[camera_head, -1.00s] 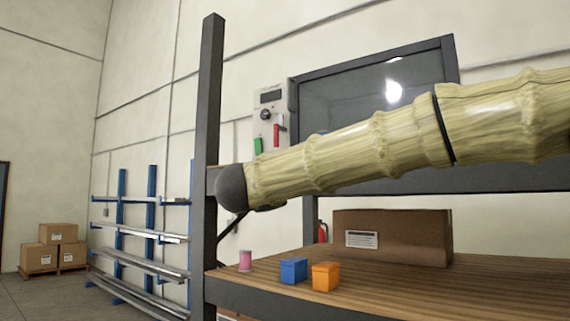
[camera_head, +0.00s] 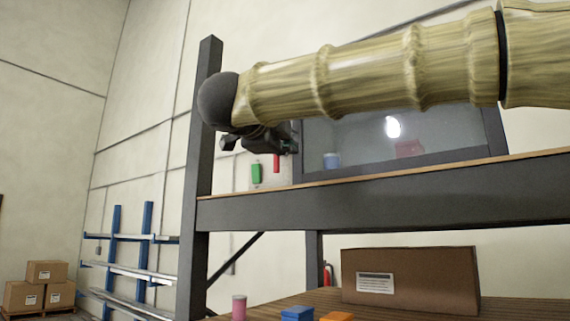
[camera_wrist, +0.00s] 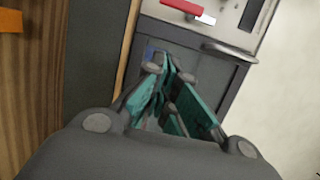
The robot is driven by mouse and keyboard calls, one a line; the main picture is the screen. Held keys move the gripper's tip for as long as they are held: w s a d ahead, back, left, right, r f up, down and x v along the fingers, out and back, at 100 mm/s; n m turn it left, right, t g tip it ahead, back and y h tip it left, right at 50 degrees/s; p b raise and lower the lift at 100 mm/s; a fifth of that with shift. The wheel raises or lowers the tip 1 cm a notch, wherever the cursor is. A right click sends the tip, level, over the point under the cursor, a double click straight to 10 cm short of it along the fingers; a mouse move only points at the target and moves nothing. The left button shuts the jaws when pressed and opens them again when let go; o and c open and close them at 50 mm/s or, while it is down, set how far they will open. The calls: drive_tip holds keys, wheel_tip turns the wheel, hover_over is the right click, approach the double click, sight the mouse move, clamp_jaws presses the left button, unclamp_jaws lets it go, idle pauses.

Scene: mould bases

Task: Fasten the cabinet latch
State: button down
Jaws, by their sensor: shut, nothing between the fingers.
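In the head view the cabinet is a dark-framed glass front (camera_head: 365,130), partly hidden behind my arm. At its left is a pale panel with a green piece (camera_head: 257,173) and a red piece (camera_head: 276,163); my arm hides its upper part. My gripper (camera_head: 290,142) is below the arm's round dark end, in front of this panel. In the wrist view a red lever with a pale tip (camera_wrist: 188,10) and a silver bar (camera_wrist: 230,50) sit beyond my shut, empty gripper (camera_wrist: 170,75). I cannot tell which part is the latch, nor whether the fingers touch anything.
A dark upper shelf edge (camera_head: 380,207) crosses below my arm, beside a dark post (camera_head: 197,180). On the lower shelf are a cardboard box (camera_head: 420,278), a pink can (camera_head: 239,307), a blue box (camera_head: 297,314) and an orange box (camera_head: 336,317). A blue rack (camera_head: 115,240) stands left.

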drive_tip(key=p+x, duration=0.2)
drive_tip(key=x, duration=0.7)
drive_tip(key=shift+w+d, duration=0.15)
drive_tip(key=shift+w, duration=0.2)
drive_tip(key=w+a, duration=0.1)
drive_tip(key=w+a+p, duration=0.1)
drive_tip(key=shift+w+a, duration=0.25)
drive_tip(key=shift+a, duration=0.15)
drive_tip(key=shift+w+a, duration=0.1)
drive_tip(key=shift+a, duration=0.1)
drive_tip(key=shift+w+d+f, duration=0.1)
drive_tip(key=shift+d, duration=0.05)
